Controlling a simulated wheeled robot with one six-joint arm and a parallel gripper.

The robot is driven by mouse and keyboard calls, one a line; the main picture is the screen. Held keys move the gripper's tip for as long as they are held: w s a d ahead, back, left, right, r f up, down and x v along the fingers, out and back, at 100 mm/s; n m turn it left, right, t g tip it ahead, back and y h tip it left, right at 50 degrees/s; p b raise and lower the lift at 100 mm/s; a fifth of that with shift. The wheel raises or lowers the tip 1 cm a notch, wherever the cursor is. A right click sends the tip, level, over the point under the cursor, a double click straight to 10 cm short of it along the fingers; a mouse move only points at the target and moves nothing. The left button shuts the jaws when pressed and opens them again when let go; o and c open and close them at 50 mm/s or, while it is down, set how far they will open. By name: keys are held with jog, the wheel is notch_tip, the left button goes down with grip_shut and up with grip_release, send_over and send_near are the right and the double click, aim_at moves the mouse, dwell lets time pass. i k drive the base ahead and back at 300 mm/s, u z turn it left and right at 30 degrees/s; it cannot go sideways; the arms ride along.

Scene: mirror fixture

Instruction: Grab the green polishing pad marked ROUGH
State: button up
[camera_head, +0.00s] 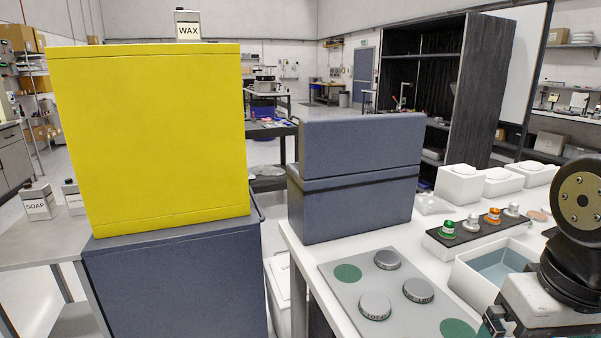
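A small green-topped pad (447,229) stands on a dark-topped white rack (452,246), at its left end. Silver and orange pads (491,216) stand beside it in the same row. I cannot read any marking on them. Two flat green discs (347,274) lie on a grey plate in front, the second (458,328) near the lower edge. My arm comes in at the right edge. A part of my gripper (491,322) shows at the lower right, mostly cut off by the frame. Its fingertips are not clear and I see nothing held in it.
The grey plate (326,262) also holds several grey round discs (387,259). A white tub (463,280) with blue content sits between rack and arm. A dark blue box (350,205) stands at the table's left. A tall yellow box (150,140) blocks the left view.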

aim_at(447, 232)
jog(key=u, duration=2.3)
jog(key=i, duration=1.95)
jog(key=z, duration=3.95)
jog(key=i, duration=0.55)
jog(key=u, duration=0.05)
